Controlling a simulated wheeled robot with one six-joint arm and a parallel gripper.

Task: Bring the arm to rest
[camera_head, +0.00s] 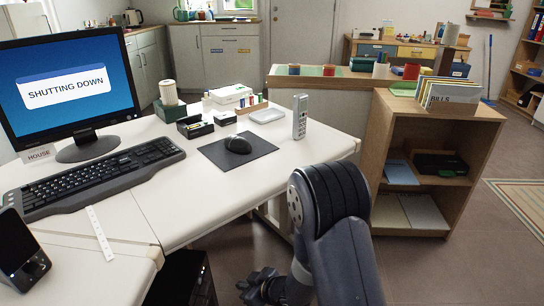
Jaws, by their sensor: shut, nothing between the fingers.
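My arm comes up from the bottom of the view, right of centre, with its dark bent joint nearest the camera. My gripper (256,284) is low in the view, below the level of the white desk top and beyond its front edge. It is shut and empty. It hangs over the floor, apart from the desk, and part of it is hidden behind my arm.
The white desk (200,200) is at left with a monitor (68,85), keyboard (95,175), mouse (238,145) and upright remote (300,117). A wooden shelf unit (440,125) stands right of my arm. A dark box (182,279) is under the desk. Floor (450,265) at right is free.

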